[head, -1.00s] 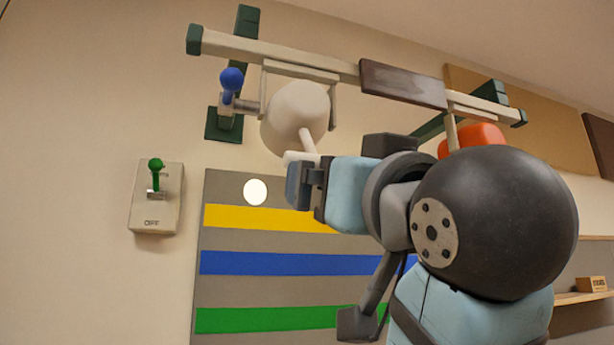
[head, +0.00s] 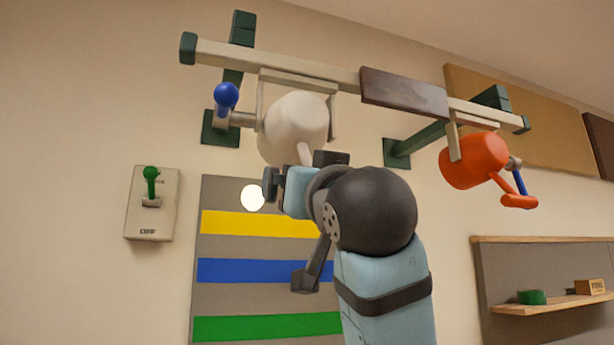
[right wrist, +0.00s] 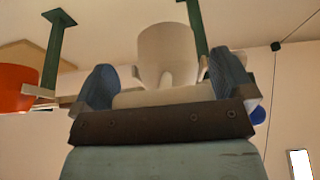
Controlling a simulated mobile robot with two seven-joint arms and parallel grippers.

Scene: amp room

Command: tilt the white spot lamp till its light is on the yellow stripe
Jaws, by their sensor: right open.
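The white spot lamp (head: 293,130) hangs from the overhead rail, with its pale handle (head: 304,153) pointing down. The lamp also shows in the right wrist view (right wrist: 168,55). Its round light spot (head: 252,198) is on the grey board, just above the yellow stripe (head: 260,224). My right gripper (head: 276,183) is open just below the lamp. In the right wrist view its two blue fingers (right wrist: 163,88) stand on either side of the pale handle bar (right wrist: 160,97); I cannot tell whether they touch it. My left gripper is not in view.
A blue-knobbed clamp (head: 226,97) sits left of the lamp. An orange lamp (head: 474,160) hangs at the right of the rail (head: 300,67). A switch with a green lever (head: 151,190) is on the left wall. A shelf (head: 550,303) is at lower right.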

